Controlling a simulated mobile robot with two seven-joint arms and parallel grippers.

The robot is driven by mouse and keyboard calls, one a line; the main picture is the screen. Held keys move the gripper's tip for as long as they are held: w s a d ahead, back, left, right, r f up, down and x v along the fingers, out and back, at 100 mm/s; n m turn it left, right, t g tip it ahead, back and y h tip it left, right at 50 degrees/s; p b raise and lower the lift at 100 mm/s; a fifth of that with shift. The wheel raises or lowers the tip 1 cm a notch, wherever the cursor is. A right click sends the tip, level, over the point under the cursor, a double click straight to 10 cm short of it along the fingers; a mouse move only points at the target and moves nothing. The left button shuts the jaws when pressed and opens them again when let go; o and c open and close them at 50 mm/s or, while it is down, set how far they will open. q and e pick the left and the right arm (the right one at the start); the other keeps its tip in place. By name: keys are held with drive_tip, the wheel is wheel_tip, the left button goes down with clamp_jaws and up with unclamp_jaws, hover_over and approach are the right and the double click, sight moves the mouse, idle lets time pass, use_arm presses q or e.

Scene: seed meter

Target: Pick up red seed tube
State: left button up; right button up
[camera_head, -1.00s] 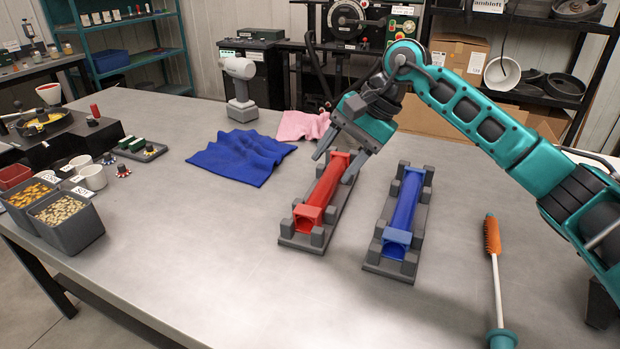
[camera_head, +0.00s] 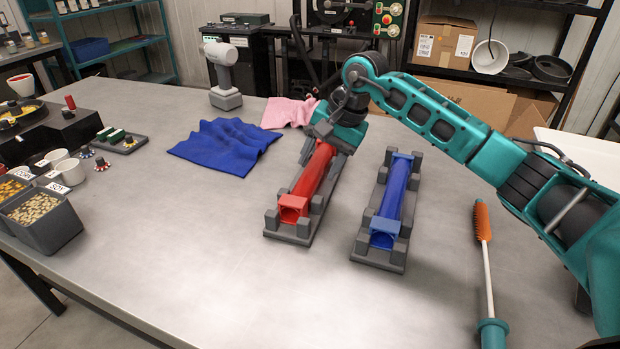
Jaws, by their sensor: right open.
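The red seed tube (camera_head: 308,184) lies in a grey cradle (camera_head: 304,231) near the middle of the table, its square end towards me. My right gripper (camera_head: 318,158) is at the far end of the red tube, pointing down, with its fingers on either side of the tube. It is open; whether the fingers touch the tube cannot be told. A blue seed tube (camera_head: 396,195) lies in a second grey cradle (camera_head: 372,258) to the right. My left gripper is not in view.
A blue cloth (camera_head: 225,147) and a pink cloth (camera_head: 289,112) lie behind to the left. A grey-white drill-like tool (camera_head: 222,75) stands at the back. A brush (camera_head: 483,250) with orange bristles lies at the right. Seed bins (camera_head: 42,232) stand at the left edge. The front table is clear.

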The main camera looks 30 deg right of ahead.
sight(313, 172)
drive_tip(key=x, duration=0.3)
drive_tip(key=shift+w+a+f, duration=0.1)
drive_tip(key=shift+a+f, duration=0.05)
drive_tip(key=shift+f, duration=0.1)
drive_tip(key=c, duration=0.9)
drive_tip(key=shift+o, duration=0.2)
drive_tip(key=shift+r, duration=0.15)
